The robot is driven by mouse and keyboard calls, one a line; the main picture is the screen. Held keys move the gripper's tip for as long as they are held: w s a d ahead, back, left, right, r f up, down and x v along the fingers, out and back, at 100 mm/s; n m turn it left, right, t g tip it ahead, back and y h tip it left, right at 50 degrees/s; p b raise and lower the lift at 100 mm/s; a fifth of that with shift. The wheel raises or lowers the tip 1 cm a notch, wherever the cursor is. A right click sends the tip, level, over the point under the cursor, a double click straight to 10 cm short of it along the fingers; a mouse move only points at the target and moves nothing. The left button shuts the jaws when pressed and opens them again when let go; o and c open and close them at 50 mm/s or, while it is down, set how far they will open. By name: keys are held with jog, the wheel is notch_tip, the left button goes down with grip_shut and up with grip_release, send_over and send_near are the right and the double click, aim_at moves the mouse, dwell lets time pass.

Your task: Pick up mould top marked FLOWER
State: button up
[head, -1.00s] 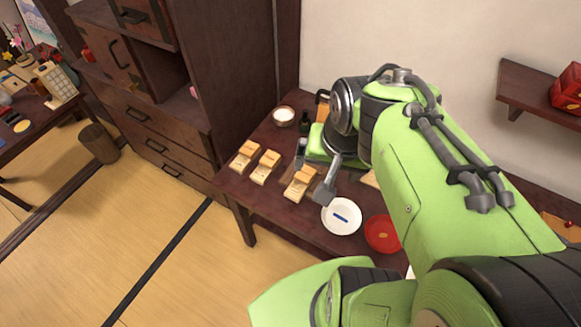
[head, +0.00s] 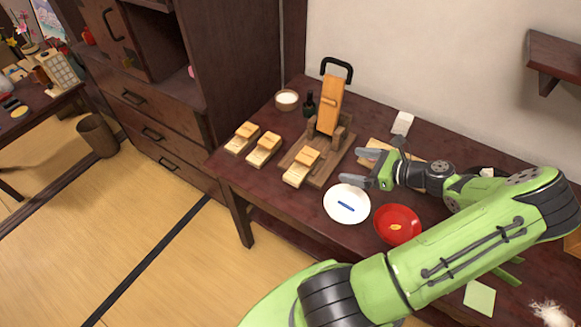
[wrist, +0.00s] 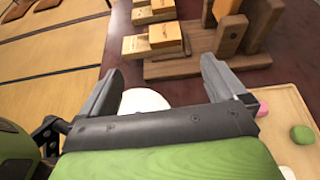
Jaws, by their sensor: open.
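Three pale wooden moulds stand along the table's left front: the left mould (head: 241,141), the middle mould (head: 263,150) and the right mould (head: 299,172). Each carries a smaller wooden block on top, such as the right one's top (head: 307,158). Markings are too small to read, so I cannot tell which is FLOWER. The wrist view shows moulds ahead, the nearest with its top block (wrist: 165,36). My gripper (head: 352,167) is open and empty, right of the right mould and apart from it, above the table behind the white plate. Its fingers (wrist: 160,72) point toward the moulds.
A wooden press (head: 331,108) with a black handle stands behind the right mould. A white plate (head: 338,214) with a blue item and a red plate (head: 388,235) lie at the front. A wooden board (wrist: 275,98) holds pink and green pieces. A bowl (head: 287,100) stands at the back.

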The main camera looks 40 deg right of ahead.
jog(key=b, duration=0.3)
send_near(310, 156)
jog(key=x, duration=0.4)
jog(key=shift+a, duration=0.3)
jog(key=b+x, duration=0.2)
jog(key=x, duration=0.3)
jog(key=shift+w+d+b, duration=0.1)
jog(key=shift+d+b, duration=0.1)
jog(key=shift+b, duration=0.1)
jog(key=c, duration=1.1)
